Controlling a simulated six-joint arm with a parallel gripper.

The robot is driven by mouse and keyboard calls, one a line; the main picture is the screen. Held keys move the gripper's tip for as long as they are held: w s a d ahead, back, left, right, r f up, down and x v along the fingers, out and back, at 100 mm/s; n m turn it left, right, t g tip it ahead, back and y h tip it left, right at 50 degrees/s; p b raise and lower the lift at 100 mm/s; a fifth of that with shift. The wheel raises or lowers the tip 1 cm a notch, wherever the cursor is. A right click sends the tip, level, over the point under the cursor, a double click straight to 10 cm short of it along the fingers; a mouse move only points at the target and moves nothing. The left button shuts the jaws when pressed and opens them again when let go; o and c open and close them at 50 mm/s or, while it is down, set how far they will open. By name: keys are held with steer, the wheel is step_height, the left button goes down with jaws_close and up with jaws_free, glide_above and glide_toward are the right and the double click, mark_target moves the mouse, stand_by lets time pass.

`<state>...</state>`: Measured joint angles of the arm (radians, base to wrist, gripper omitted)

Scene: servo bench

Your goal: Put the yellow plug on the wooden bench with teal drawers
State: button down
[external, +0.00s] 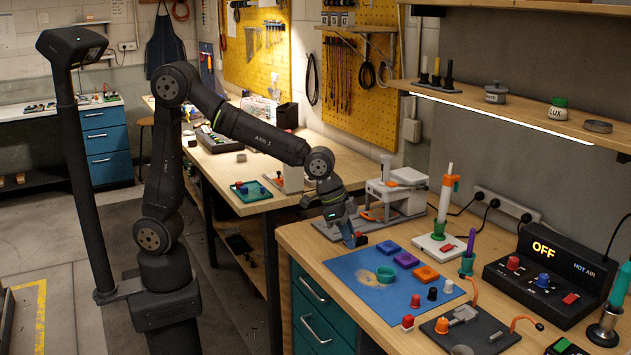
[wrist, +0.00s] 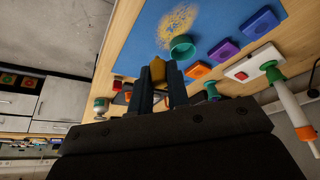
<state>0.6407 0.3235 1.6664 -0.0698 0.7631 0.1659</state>
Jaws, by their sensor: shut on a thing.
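My gripper (wrist: 160,74) is shut on the yellow plug (wrist: 173,76), which shows between the two dark fingers in the wrist view. In the external view my gripper (external: 350,232) points down at the near-left part of the wooden bench with teal drawers (external: 293,234), close to the back-left corner of the blue mat. The plug cannot be made out there; the fingers hide it. I cannot tell whether the plug touches the bench.
The blue mat (external: 345,272) bears a teal ring (external: 385,274), a purple block (external: 406,259) and an orange block (external: 426,273). A white-and-grey press (external: 400,195) stands behind my gripper. A hot-air station (external: 540,270) is at the right. Bare wood borders the mat.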

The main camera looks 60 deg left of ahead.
steer(key=d, duration=0.1)
glide_above(369, 265)
steer(key=s, duration=0.1)
steer(key=f, duration=0.4)
steer(key=a+f, duration=0.1)
steer(key=f, duration=0.1)
steer(key=shift+s+f, duration=0.15)
steer(key=shift+f, duration=2.15)
steer(key=shift+f, duration=0.1)
steer(key=c, duration=1.8)
jaws_free()
steer(key=shift+f, duration=0.1)
steer(key=o, duration=0.4)
steer(key=v, duration=1.1)
steer(key=shift+r, duration=0.4)
steer(key=shift+o, duration=0.6)
steer(key=shift+a+r, duration=0.1)
steer(key=shift+r, duration=0.2)
